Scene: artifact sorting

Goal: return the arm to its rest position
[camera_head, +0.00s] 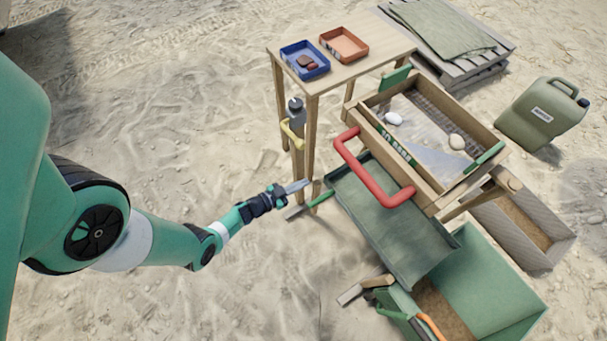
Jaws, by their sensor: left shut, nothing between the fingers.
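My left arm comes in from the left edge, green with dark joints. My left gripper (298,186) is at its end, shut and empty, in front of the wooden table's legs. In the picture its tips lie just above a green-handled tool (308,205); I cannot tell whether they touch it. My right gripper is not in view.
The wooden table (375,62) holds a blue tray (290,53) with dark pieces and an orange tray (360,53). A sieve box with a red handle (378,172) holds pale stones above a green tray (385,228). Open sand (190,150) lies left.

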